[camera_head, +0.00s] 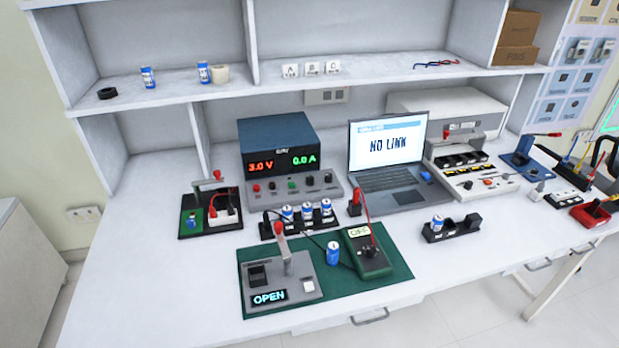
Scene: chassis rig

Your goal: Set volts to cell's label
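The power supply (283,147) is a blue-topped box at the back of the bench. Its display (282,163) reads 3.0 V in red and 0.0 A in green. A row of knobs and sockets (292,187) runs along the grey panel below. A blue and white cell (333,253) stands upright on the green mat (325,293). Several similar cells stand in a black holder (270,234), and another cell (437,223) is in a holder (465,230) to the right. The cell labels are too small to read. Neither of my grippers is in view.
A grey fixture (308,272) showing OPEN and a green meter (372,263) reading OFF sit on the mat. A laptop (388,145) shows NO LINK. A red-topped lever fixture (198,213) stands left. Two more cells (147,78) (203,73) are on the shelf. The bench's front left is clear.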

